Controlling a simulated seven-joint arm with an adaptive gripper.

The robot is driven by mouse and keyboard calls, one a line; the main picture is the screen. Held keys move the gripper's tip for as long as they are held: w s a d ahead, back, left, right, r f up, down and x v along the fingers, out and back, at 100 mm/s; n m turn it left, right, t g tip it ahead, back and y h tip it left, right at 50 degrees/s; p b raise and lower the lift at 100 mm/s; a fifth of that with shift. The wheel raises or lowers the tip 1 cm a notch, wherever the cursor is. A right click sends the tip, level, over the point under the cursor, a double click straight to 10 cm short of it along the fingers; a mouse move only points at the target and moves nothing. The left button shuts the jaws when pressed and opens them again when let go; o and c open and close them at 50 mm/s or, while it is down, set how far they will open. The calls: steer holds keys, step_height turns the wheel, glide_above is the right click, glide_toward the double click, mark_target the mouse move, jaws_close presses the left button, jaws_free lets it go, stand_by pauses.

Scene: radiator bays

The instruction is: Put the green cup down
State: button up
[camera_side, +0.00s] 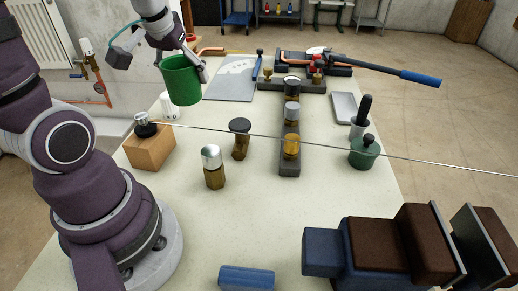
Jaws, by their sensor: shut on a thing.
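The green cup (180,82) is in the upper left of the side view, held up above the far left part of the table. My gripper (192,66) is at its rim, with a finger down along the cup's right side, and is shut on it. The cup looks roughly upright, with its open top tilted slightly. Its underside does not touch anything that I can see. The far finger and the exact contact are partly hidden by the cup and the gripper body.
A grey sheet (232,80) lies right of the cup. A small white jar (169,106) stands just below it in the picture. A wooden block (150,148), brass fittings (240,139), a dark rail (290,160) and a green pot (364,152) stand nearer. A thin rod crosses the view.

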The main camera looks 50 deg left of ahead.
steer(key=w+d+m+h, duration=0.15)
steer(key=d+m, duration=0.45)
steer(key=d, duration=0.6)
steer(key=w+d+m+h, duration=0.1)
steer(key=d+m+h, duration=0.35)
steer(key=d, duration=0.75)
step_height(320, 180, down, 10)
steer(key=m+y, duration=0.2)
steer(key=shift+n, duration=0.25)
steer(key=w+d, duration=0.2)
steer(key=w, duration=0.3)
steer(key=w+d+f, duration=0.1)
steer(key=w+d, duration=0.1)
steer(key=w, duration=0.3)
steer(key=w+d+f, duration=0.1)
steer(key=w+d, duration=0.1)
steer(key=w, duration=0.3)
steer(key=shift+d, duration=0.1)
steer(key=shift+f+t+h, duration=0.3)
steer(key=shift+f, duration=1.45)
steer(key=o, duration=0.5)
steer(key=shift+f, duration=0.15)
steer(key=o, duration=0.5)
